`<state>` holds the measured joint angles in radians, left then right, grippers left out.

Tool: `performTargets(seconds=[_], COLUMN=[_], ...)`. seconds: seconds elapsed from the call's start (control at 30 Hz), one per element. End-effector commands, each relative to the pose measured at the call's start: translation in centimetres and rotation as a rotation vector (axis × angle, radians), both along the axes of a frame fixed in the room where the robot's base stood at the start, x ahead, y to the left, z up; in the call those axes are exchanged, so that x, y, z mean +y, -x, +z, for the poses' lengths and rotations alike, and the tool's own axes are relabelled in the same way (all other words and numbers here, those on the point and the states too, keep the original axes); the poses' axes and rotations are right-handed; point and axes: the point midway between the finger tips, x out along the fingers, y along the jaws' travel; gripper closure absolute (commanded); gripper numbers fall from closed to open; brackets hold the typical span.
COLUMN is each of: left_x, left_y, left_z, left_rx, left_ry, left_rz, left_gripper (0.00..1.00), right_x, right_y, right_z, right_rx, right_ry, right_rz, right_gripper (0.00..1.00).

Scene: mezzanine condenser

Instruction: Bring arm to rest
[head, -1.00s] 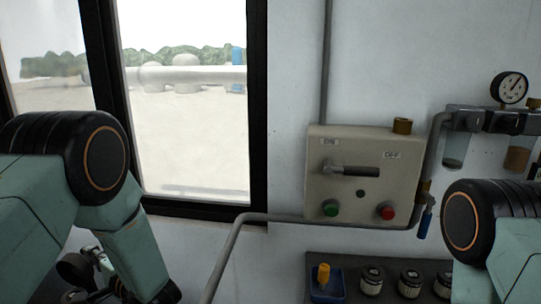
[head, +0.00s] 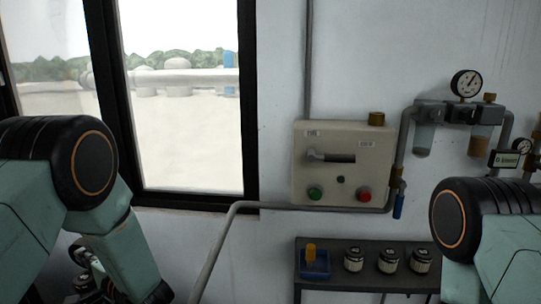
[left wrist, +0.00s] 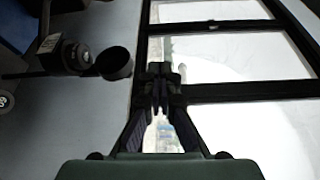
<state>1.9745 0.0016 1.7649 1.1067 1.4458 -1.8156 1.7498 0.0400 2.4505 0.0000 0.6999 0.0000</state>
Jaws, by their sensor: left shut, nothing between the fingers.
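My left arm comes in from the left in the head view, bent downward. Its gripper is mostly hidden behind and below the arm there, with dark parts showing at the lower left. In the left wrist view my left gripper (left wrist: 159,112) points at the window (left wrist: 225,60), its fingers together and nothing between them. My right arm is at the right edge of the head view; its gripper is out of view. No object is held.
A beige control box (head: 343,165) with a lever, green and red buttons hangs on the wall. Below it a dark shelf (head: 340,285) holds a blue bin (head: 314,267) and several jars. A gauge (head: 466,83) and filters are at right. A grey pipe (head: 222,240) runs left of the shelf.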

Motion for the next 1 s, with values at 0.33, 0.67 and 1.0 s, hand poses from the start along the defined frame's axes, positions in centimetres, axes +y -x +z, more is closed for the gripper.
performTargets(seconds=[0.33, 0.67, 1.0], left_x=[-1.2, -5.9, -13.4], left_y=[-1.3, 1.1, 14.3], left_z=[-2.3, -12.0, -28.5], left_rx=[-0.226, -0.333, -0.156], left_ry=[0.239, 0.741, 1.319], left_rz=[-0.073, -0.174, 0.061], left_gripper=[1.0, 1.0, 1.0], right_x=[0.0, 0.0, 0.0], right_y=[0.0, -0.1, -0.1], right_z=[0.0, -1.7, -7.6], right_rx=[-0.001, -0.001, -0.001], right_ry=[0.0, 0.0, 0.0], right_rz=[0.0, 0.0, 0.0], right_gripper=[0.6, 0.6, 0.6])
